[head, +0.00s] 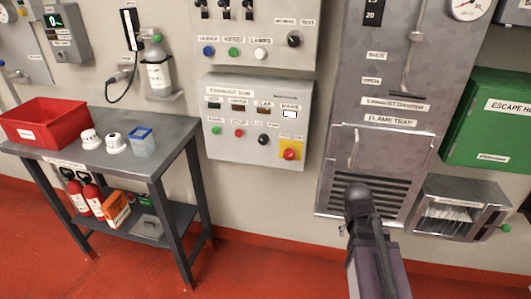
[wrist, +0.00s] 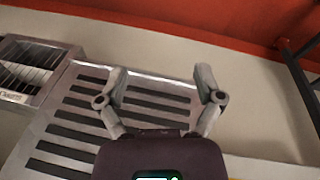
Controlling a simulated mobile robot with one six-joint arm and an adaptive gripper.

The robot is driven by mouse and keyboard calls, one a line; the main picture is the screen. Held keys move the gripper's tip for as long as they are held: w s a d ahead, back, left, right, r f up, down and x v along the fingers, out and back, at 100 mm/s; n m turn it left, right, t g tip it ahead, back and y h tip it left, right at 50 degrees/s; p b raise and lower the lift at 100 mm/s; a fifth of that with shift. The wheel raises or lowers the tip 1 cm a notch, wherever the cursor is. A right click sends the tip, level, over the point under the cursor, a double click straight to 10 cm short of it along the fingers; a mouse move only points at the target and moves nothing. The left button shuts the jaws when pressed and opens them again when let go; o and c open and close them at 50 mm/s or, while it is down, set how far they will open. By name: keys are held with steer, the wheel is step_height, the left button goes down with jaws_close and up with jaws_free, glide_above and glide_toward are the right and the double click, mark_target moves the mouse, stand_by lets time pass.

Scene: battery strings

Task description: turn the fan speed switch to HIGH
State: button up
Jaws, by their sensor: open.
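The exhaust fan panel (head: 221,91) is a grey box on the wall in the middle of the head view. Its lower row holds a green button (head: 216,130), a red button (head: 239,133), a black knob (head: 263,139) and a red switch on a yellow plate (head: 290,151). The black knob looks like the fan speed switch; its label and setting are too small to read. My gripper (wrist: 160,82) is open and empty in the wrist view, with its fingers spread before the slotted flame trap louvres (wrist: 85,105). The wrist view does not show the fan panel.
Above is another panel with a black knob (head: 294,39). The flame trap cabinet (head: 380,150) stands right of the fan panel, with a document box (head: 462,207) and green case (head: 490,125) beyond. A workbench (head: 160,150) with a red bin (head: 45,122) is left. Red floor lies between.

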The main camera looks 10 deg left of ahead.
steer(key=w+a+f+n+t+h+b, duration=0.1)
steer(key=w+f+n+b, duration=0.1)
steer(key=w+f, duration=0.1)
steer(key=n+t+y, duration=0.2)
steer(key=n+t, duration=1.3)
steer(key=n, duration=1)
glide_toward(262, 142)
steer(key=s, duration=0.3)
steer(key=shift+s+d+r+b, duration=0.1)
steer(key=shift+b, duration=0.3)
steer(key=w, duration=1.4)
steer(key=shift+d, duration=0.2)
steer(key=shift+s, duration=0.1)
